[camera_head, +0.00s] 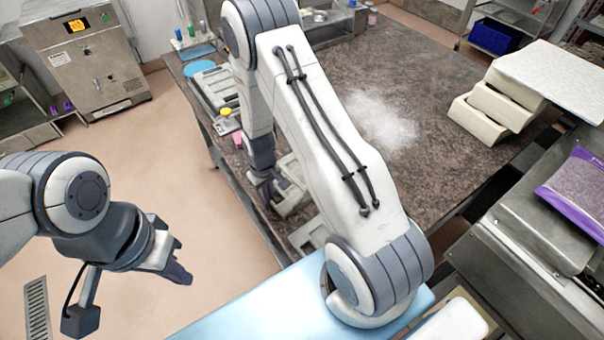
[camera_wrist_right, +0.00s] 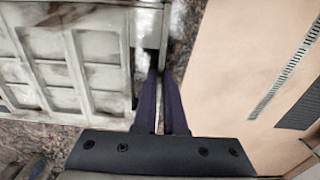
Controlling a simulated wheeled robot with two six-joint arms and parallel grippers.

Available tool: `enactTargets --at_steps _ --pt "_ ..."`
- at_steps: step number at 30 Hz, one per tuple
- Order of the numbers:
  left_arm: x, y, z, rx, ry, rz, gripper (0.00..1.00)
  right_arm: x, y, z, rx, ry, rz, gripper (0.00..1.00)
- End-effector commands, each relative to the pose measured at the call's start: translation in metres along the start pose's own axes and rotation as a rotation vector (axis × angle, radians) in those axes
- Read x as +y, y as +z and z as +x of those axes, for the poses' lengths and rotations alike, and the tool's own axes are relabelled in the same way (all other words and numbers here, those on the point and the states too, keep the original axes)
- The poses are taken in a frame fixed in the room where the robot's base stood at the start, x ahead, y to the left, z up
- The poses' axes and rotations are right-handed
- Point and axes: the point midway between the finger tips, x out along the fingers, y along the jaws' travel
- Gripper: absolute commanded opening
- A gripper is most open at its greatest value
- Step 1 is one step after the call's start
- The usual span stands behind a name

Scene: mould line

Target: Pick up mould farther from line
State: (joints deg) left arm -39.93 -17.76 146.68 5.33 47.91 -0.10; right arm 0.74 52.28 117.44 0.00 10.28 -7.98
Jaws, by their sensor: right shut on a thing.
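A pale, worn mould (camera_head: 292,205) lies at the near left edge of the brown stone table, partly hidden by my right arm. My right gripper (camera_head: 272,190) reaches down at its left side. In the right wrist view the mould (camera_wrist_right: 100,60) shows square compartments, and my right gripper (camera_wrist_right: 160,85) is shut on its side edge with both dark fingers close together. Another pale piece (camera_head: 306,238), likely a mould, lies nearer to me, partly covered by the arm. My left gripper (camera_head: 178,268) hangs empty over the floor; its finger gap is not clear.
The stone table (camera_head: 420,90) has a white powder patch and open room in its middle. Pale stacked blocks (camera_head: 490,110) stand at the right. Trays (camera_head: 215,88) and a yellow-topped item (camera_head: 226,112) lie at the far left edge. A steel machine (camera_head: 540,250) borders the right.

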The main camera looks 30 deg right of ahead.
Motion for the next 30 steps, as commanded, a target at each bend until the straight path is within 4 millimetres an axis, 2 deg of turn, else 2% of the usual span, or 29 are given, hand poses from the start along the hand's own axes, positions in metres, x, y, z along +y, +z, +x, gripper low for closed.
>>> enactTargets --at_steps 20,26,30 --pt "0.0 0.0 0.001 0.0 0.0 0.0 0.0 0.0 -0.001 -0.002 0.002 0.0 0.0 0.0" --pt "-0.001 0.001 0.009 0.0 0.0 -0.001 0.0 0.0 -0.002 -0.015 0.005 0.001 0.0 0.0" --pt "-0.001 0.001 0.019 0.0 0.0 -0.003 0.0 0.0 -0.002 -0.038 0.009 0.001 0.0 0.0"
